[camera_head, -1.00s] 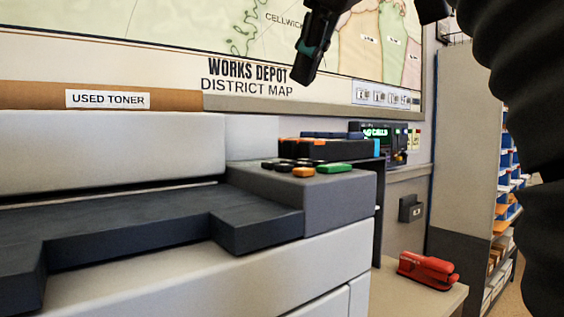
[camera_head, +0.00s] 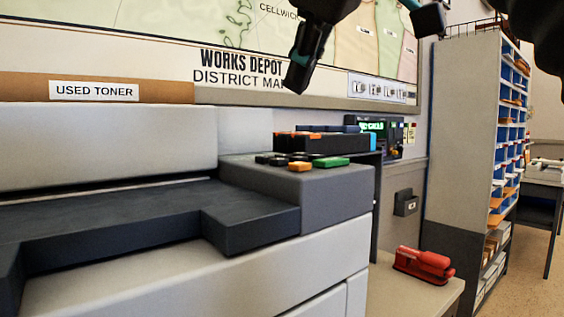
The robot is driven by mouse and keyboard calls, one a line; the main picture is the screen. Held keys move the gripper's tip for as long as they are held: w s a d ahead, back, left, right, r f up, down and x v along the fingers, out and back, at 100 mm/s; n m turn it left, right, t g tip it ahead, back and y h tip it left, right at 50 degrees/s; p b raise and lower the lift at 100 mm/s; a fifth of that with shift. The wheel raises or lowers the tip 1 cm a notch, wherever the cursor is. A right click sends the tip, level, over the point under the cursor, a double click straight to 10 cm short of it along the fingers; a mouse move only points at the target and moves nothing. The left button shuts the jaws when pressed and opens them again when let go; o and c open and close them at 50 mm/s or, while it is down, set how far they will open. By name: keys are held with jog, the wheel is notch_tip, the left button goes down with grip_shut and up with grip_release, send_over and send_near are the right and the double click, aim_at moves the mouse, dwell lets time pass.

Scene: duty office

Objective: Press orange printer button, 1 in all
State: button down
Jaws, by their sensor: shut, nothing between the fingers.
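The printer (camera_head: 110,142) is a large pale grey machine with a dark output tray. Its grey control panel (camera_head: 325,191) is at the right end, with several buttons on top. The orange printer button (camera_head: 300,166) sits at the panel's front edge, just left of a green button (camera_head: 331,162). Small black buttons (camera_head: 280,158) lie behind and left of it. My gripper (camera_head: 296,78) is shut and empty, pointing down in front of the map, above the panel in the picture and apart from the orange button. Nothing covers the orange button.
A box labelled "USED TONER" (camera_head: 95,89) stands behind the printer top. A dark device with orange parts (camera_head: 310,143) stands behind the panel. A red stapler (camera_head: 424,266) lies on a lower surface at right, near a tall shelf (camera_head: 462,130). The air above the panel is clear.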

aim_at(301, 164)
jog(key=shift+f, duration=1.9)
jog(key=shift+f+b, duration=1.2)
jog(key=shift+f, duration=0.3)
jog(key=shift+f, duration=0.1)
jog(key=shift+f, duration=0.3)
jog(key=shift+f+b, duration=0.45)
jog(key=shift+b, duration=0.05)
jog(key=shift+r, duration=0.15)
jog(key=shift+r+p, duration=0.7)
jog(key=shift+p, duration=0.25)
